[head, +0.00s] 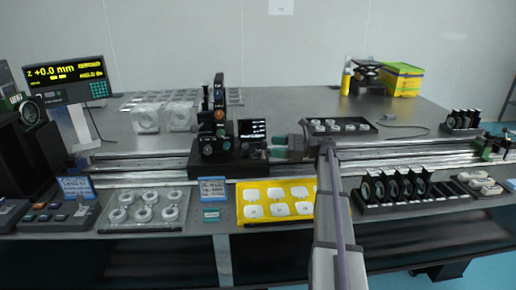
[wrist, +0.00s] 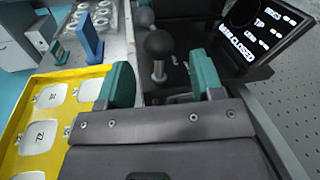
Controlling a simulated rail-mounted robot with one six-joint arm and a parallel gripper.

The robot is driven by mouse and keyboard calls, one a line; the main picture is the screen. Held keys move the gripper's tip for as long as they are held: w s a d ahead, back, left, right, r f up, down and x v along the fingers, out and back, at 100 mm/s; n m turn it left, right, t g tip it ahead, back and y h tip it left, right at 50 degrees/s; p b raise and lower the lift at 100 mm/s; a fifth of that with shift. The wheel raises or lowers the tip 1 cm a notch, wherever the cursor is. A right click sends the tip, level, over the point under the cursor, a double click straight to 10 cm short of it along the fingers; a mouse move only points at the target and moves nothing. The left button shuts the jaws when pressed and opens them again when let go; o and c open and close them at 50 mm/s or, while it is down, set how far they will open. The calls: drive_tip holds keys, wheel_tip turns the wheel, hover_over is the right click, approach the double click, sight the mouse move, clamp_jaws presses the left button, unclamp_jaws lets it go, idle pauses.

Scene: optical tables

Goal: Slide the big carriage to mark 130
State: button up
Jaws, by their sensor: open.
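The big carriage (head: 222,165) is a wide black base on the long rail, left of centre in the head view. It bears a tall black optical mount and a small lit screen (head: 252,130). My gripper (head: 275,147) reaches in from the right at the carriage's right end. In the wrist view its teal fingers (wrist: 163,80) are open. A black ball knob (wrist: 159,43) on a short metal post stands just beyond and between the fingertips; I cannot tell whether they touch it. Mark 130 cannot be made out.
A yellow tray (head: 240,207) of white pieces lies in front of the rail. A clear plate of rings (head: 145,208) is at left, a black lens rack (head: 400,203) at right. A display (head: 68,80) reads "Z +0.0 mm". My arm hides part of the rail (head: 430,157).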

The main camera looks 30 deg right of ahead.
sight(258, 158)
drive_tip(key=x, duration=0.7)
clamp_jaws()
idle(0.3)
